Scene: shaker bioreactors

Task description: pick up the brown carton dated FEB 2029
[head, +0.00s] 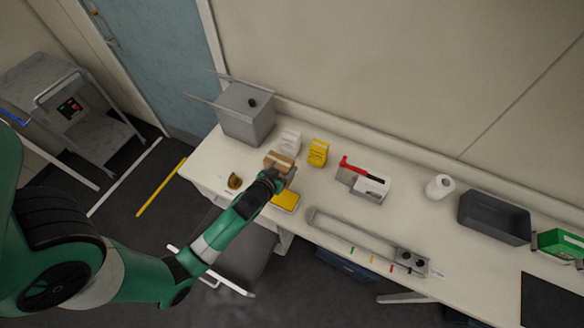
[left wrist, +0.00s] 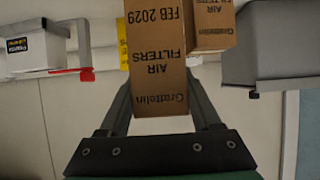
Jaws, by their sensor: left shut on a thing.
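A brown carton (left wrist: 157,60) marked "Grattelin AIR FILTERS FEB 2029" fills the middle of the left wrist view, its print upside down. My left gripper (left wrist: 162,98) is shut on it, one finger at each side. A second brown carton (left wrist: 212,25) with the same "AIR FILTERS" print is just behind it to the right; its date is not readable. In the head view my left gripper (head: 284,178) is at the brown cartons (head: 277,160) on the bench; the two are hard to tell apart there, and whether the held one is lifted is unclear.
A grey box (head: 246,112) is to the left, a yellow-topped item (head: 286,200) in front. A red-handled device (head: 368,184) is to the right.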

